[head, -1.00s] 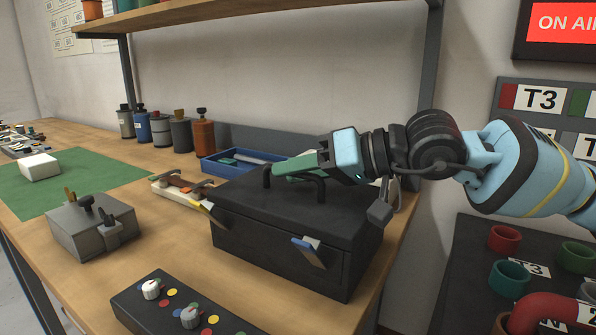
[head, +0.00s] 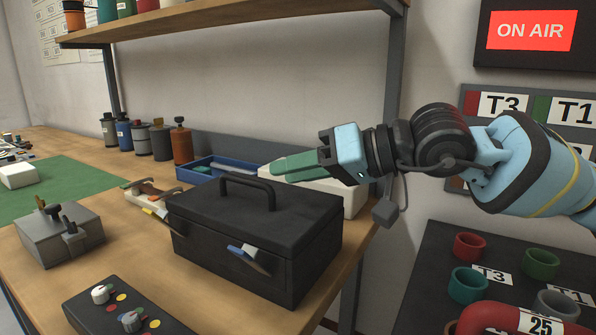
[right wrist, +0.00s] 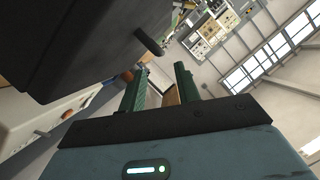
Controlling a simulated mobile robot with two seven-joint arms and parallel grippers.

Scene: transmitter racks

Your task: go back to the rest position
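My right gripper (head: 280,168) reaches in from the right, with green fingers above the back right part of a black toolbox (head: 250,235). The toolbox is shut and its handle (head: 248,182) stands up, to the left of the fingertips. In the right wrist view the two fingers of the gripper (right wrist: 160,78) stand apart with nothing between them. A dark box shape with a handle, apparently the toolbox, fills the upper left there. My left gripper is not in view.
A white box (head: 335,197) and blue tray (head: 207,166) stand behind the toolbox. A grey box (head: 58,240) and knob panel (head: 122,315) stand left and front. A shelf (head: 230,18) hangs above. A dark rack with coloured cups (head: 468,285) stands right.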

